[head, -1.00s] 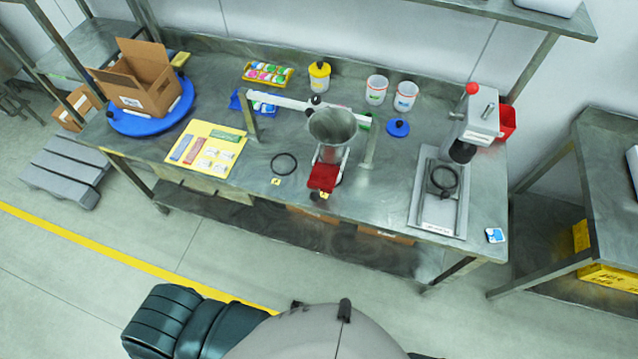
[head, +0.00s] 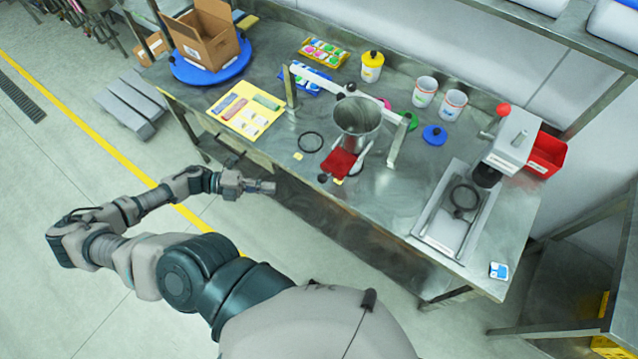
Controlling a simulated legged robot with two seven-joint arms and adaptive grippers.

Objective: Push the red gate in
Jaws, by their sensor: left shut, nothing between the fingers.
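The red gate (head: 341,163) is a red plate at the lower front of the metal hopper (head: 358,118), near the table's front edge. A dark knob (head: 323,178) shows at its front end. The hopper hangs at a white beam on metal posts. My left gripper (head: 272,187) is shut and empty. It shows in front of the table's front edge, to the left of the gate and apart from it. My right gripper is not in view.
A black ring (head: 310,142) lies left of the gate. A yellow mat (head: 243,110) and a cardboard box (head: 205,40) on a blue disc (head: 208,72) are further left. A press (head: 508,140) stands right. White cups (head: 424,92) stand behind. The floor in front is clear.

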